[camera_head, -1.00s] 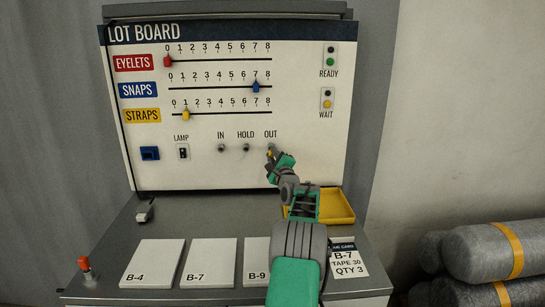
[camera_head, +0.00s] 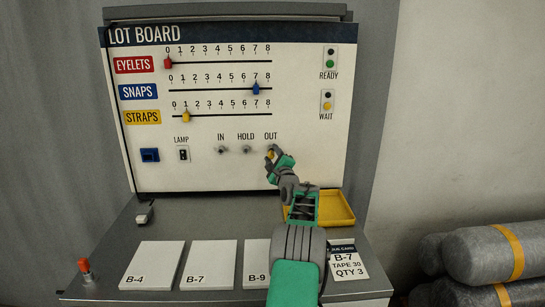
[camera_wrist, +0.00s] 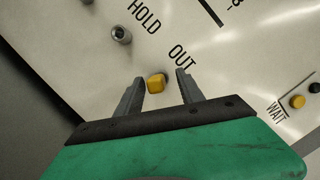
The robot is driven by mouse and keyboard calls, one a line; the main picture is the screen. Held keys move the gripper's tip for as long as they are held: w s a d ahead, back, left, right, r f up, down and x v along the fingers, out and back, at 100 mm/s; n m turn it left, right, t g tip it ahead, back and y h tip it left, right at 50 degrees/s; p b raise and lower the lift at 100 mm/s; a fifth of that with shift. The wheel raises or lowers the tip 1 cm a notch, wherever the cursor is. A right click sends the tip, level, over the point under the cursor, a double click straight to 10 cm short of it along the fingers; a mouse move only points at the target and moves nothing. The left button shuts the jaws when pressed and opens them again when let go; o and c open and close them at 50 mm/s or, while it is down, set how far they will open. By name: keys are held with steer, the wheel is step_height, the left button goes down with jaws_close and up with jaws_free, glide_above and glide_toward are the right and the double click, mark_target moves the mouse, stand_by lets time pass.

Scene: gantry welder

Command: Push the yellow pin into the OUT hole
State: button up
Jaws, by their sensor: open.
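The yellow pin (camera_wrist: 156,84) shows in the wrist view between the two open fingers of my gripper (camera_wrist: 160,88), apart from both. It sits just below the OUT label (camera_wrist: 181,57), at the OUT hole, which is hidden behind it. In the head view the yellow pin (camera_head: 270,155) is a small spot under OUT at the tip of my gripper (camera_head: 274,157). How deep the pin sits cannot be told. The HOLD hole (camera_head: 246,150) and the IN hole (camera_head: 221,150) are to the left.
The lot board (camera_head: 200,175) stands upright behind a grey desk. A yellow tray (camera_head: 338,207) lies under my arm. White cards, including B-4 (camera_head: 152,264) and B-7 (camera_head: 209,262), line the desk front. Grey rolls (camera_head: 485,252) lie at the right.

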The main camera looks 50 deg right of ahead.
steer(key=b+v, duration=0.3)
steer(key=v, duration=0.5)
steer(key=w+a+n+g+y, duration=0.1)
steer(key=w+a+n+y, duration=0.3)
steer(key=a, duration=0.5)
steer(key=w+a+n+y, duration=0.2)
steer(key=w+a+n, duration=0.2)
steer(key=w+a, duration=0.45)
steer(key=s+a+f+n+g+y, duration=0.2)
steer(key=a+n, duration=0.3)
steer(key=a, duration=0.6)
steer(key=s+a+f+n+g+y, duration=0.1)
steer(key=s+a+f+n+g, duration=0.2)
steer(key=a, duration=0.9)
steer(key=s+a+f+n+g, duration=0.2)
steer(key=s+a+f+n, duration=0.1)
steer(key=s+a+n, duration=0.2)
steer(key=s+a+f+n+g+y, duration=0.1)
steer(key=s+a+f+n+g, duration=0.1)
steer(key=s+a+n, duration=0.3)
steer(key=s+a+f+n+g+y, duration=0.1)
steer(key=s+a+f+n, duration=0.4)
steer(key=s+a, duration=0.6)
steer(key=s+g, duration=0.1)
steer(key=s, duration=0.2)
steer(key=shift+s+a+p, duration=0.3)
steer(key=shift+a, duration=0.1)
steer(key=shift+d, duration=0.1)
